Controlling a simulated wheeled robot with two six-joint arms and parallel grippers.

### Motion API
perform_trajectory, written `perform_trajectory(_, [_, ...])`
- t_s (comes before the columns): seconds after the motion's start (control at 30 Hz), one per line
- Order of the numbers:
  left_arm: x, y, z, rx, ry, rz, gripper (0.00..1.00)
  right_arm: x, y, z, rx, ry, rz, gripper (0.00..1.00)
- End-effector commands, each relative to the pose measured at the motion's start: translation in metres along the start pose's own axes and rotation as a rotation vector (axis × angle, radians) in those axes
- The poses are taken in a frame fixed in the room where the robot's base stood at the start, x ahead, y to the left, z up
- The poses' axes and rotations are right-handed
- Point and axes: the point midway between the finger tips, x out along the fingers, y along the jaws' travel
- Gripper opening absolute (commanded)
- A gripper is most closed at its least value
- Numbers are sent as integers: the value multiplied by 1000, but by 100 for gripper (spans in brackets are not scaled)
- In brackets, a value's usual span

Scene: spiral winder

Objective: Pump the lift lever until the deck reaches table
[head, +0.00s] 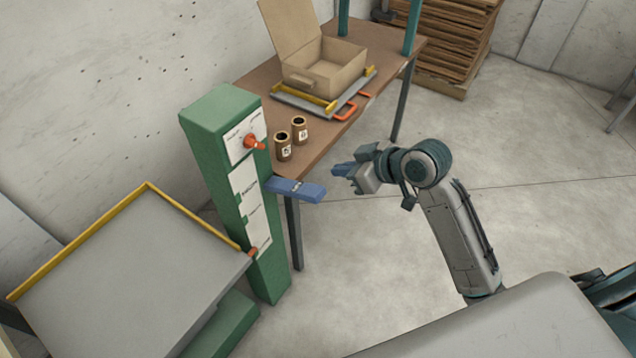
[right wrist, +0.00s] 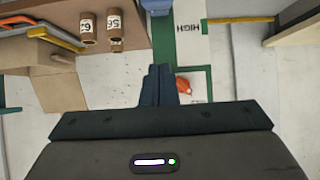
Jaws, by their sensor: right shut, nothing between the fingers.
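The green lift column (head: 235,195) stands at the table's near end. A blue lever (head: 297,189) sticks out from its side towards my right gripper; it also shows at the top of the right wrist view (right wrist: 157,7). The grey deck (head: 130,275) with yellow rails is at the lower left, below the tabletop (head: 345,130). An orange pointer (head: 253,252) at the deck's corner sits low on the column's white scale. My right gripper (head: 340,170) is shut and empty, just right of the lever and apart from it. My left gripper is not in view.
An orange knob (head: 254,142) sits high on the column. The floor right of the table is clear.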

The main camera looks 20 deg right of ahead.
Motion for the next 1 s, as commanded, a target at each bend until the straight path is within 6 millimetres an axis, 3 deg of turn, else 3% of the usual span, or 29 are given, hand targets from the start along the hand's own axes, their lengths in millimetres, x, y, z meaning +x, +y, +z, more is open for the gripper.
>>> perform_trajectory(0.27, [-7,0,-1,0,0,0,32,22,-1,-2,6,2,-3,0])
perform_trajectory(0.67, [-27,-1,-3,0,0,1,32,99,-1,-3,5,0,-4,0])
perform_trajectory(0.8, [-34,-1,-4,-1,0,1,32,104,0,21,1,-6,0,0])
perform_trajectory(1.0, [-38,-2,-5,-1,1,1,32,108,0,37,1,-2,0,0])
